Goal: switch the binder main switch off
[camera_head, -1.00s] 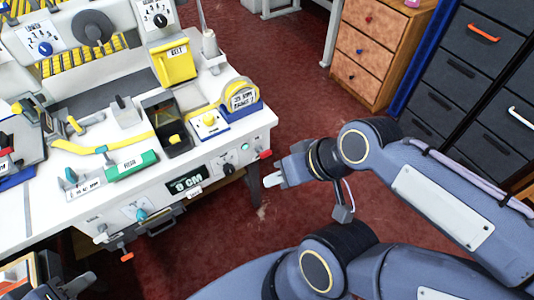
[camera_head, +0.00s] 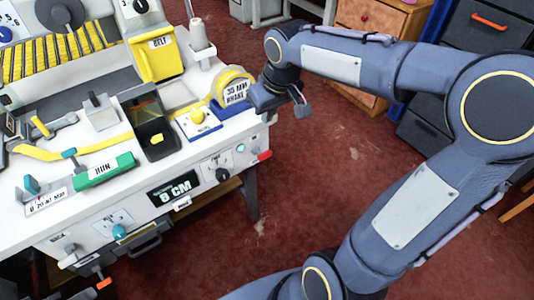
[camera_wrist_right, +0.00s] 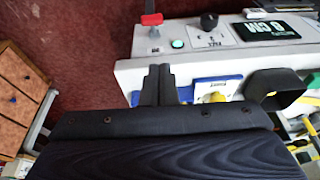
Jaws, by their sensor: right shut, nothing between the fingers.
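The binder bench (camera_head: 95,215) has a front panel with a red-handled switch (camera_head: 264,155) at its right end, a green lamp (camera_head: 241,148) and a black knob (camera_head: 222,175). The red switch also shows in the right wrist view (camera_wrist_right: 151,19), with its small label too blurred to read. My right gripper (camera_head: 257,104) is shut and empty at the right end of the bench, close to the tape roll and above the red switch. In the wrist view its fingertips (camera_wrist_right: 160,73) point toward the bench edge, apart from the switch. My left gripper is not seen.
A yellow tape roll (camera_head: 232,82) and a block with a yellow button (camera_head: 198,118) stand by the bench's right end. A dark open bin (camera_head: 152,132) is left of them. A wooden drawer cabinet (camera_head: 372,15) stands behind. Red floor is clear right of the bench.

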